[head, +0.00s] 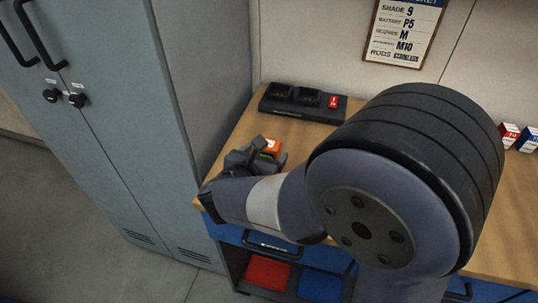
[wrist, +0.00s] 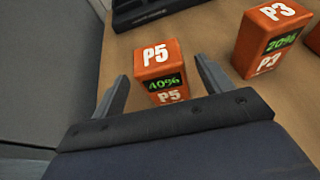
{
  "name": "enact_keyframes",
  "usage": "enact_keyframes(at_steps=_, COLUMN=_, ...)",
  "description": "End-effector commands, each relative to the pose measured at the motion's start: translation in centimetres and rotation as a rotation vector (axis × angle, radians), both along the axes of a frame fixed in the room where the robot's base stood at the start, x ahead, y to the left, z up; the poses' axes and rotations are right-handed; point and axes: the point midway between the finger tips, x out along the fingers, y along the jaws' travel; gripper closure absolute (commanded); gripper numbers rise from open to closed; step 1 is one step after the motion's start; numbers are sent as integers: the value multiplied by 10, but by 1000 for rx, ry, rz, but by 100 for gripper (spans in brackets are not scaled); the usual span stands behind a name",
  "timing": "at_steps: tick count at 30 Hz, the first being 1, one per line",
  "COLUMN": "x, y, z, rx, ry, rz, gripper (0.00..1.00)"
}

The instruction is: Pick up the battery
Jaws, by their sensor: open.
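An orange battery marked P5 (wrist: 157,60), its green display reading 40%, stands on the wooden bench in the wrist view. My gripper (wrist: 161,68) is open, with one finger to the left and one to the right of this battery. Both fingers look apart from it. In the head view, my gripper (head: 266,152) is over the bench's left end, with an orange battery (head: 272,146) partly hidden by it. A second orange battery marked P3 (wrist: 262,45), reading 20%, stands to the right in the wrist view. A third orange one is cut off at the right edge.
A black charger (head: 303,104) with a red label lies at the back of the bench (head: 232,150). A placard (head: 400,35) on the wall lists battery P5. A grey locker (head: 205,70) stands close on the left. Small red and blue boxes (head: 518,138) are at right.

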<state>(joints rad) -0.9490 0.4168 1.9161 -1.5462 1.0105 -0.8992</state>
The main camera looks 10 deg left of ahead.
Motion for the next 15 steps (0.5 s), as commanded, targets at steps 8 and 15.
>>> enact_keyframes(at_steps=8, x=29, y=-8, z=-12, rx=0, ry=1, rz=-2, gripper=25)
enact_keyframes(at_steps=15, x=30, y=-8, z=-12, rx=1, ry=1, rz=0, gripper=25)
